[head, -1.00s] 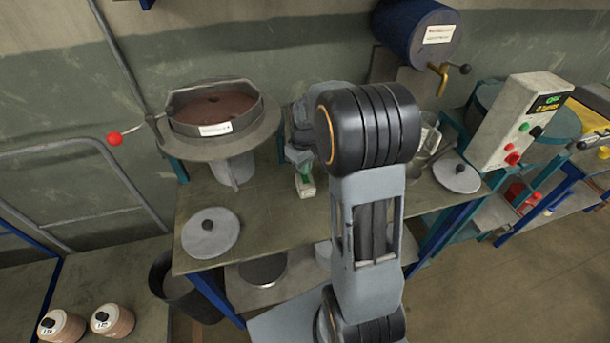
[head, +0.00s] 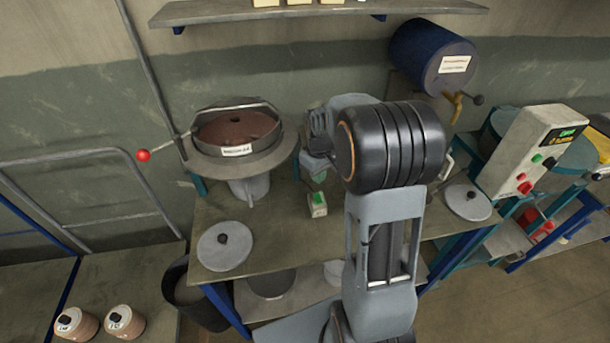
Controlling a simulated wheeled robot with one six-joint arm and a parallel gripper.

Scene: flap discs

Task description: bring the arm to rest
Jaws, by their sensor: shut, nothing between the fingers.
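My arm rises from the bottom of the head view, with its large black elbow joint in front of the bench. My gripper (head: 319,174) is partly hidden behind the arm's own links, left of the elbow. It is shut and empty, over the bench, just above and behind a small white and green box (head: 317,204). I cannot tell from this view how large the gap between them is.
The bench (head: 285,240) holds a round pan of brown material (head: 237,128) and grey lids (head: 225,246). A blue drum (head: 432,55) hangs on the wall. A control box (head: 529,150) stands right. A shelf (head: 420,8) runs above. A dark bin (head: 190,285) stands below left.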

